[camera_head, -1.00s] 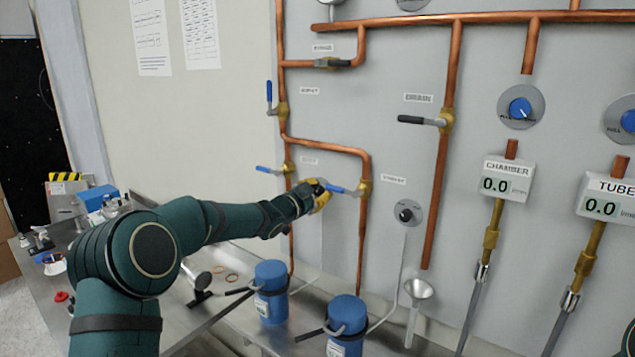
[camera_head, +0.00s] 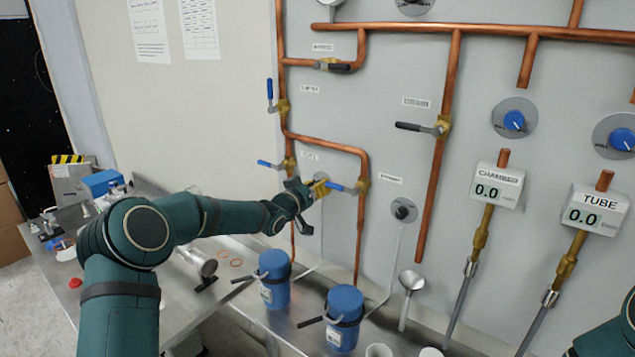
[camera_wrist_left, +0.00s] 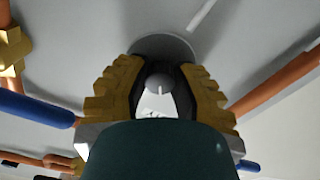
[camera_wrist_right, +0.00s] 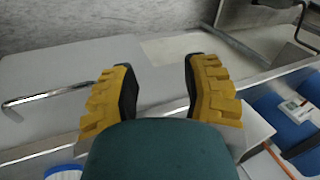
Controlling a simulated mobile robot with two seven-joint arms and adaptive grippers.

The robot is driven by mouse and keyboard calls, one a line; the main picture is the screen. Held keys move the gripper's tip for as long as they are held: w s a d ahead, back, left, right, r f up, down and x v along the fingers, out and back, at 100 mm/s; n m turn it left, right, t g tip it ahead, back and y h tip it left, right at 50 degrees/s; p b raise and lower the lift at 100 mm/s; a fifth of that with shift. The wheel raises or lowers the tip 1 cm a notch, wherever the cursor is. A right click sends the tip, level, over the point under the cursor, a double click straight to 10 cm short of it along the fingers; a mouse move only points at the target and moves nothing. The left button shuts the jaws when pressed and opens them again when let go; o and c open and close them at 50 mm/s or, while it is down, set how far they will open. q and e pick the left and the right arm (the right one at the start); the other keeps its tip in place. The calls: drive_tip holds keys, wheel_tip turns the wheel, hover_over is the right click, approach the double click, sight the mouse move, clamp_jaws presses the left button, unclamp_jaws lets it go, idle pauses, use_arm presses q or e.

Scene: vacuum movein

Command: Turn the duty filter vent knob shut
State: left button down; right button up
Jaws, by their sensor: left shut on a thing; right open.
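In the left wrist view a small rounded grey knob (camera_wrist_left: 158,83) with a pale pointer mark sits between the fingers of my left gripper (camera_wrist_left: 160,78), in front of a round grey plate (camera_wrist_left: 165,45) on the panel. The gripper is shut on this knob. In the head view my left gripper (camera_head: 319,187) is at the panel between two blue-handled valves, and hides the knob. A similar dark knob (camera_head: 404,209) on a round plate stands to the right, free. In the right wrist view my right gripper (camera_wrist_right: 160,88) is open and empty.
Blue valve levers (camera_head: 270,164) and copper pipes (camera_head: 420,205) lie close around my left gripper. Blue canisters (camera_head: 345,315) and a funnel (camera_head: 411,281) stand below.

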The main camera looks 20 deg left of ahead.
use_arm(q)
drive_tip(key=shift+n+p, duration=0.4)
drive_tip(key=shift+n, duration=0.8)
drive_tip(key=c, duration=0.7)
unclamp_jaws()
drive_tip(key=v, duration=1.2)
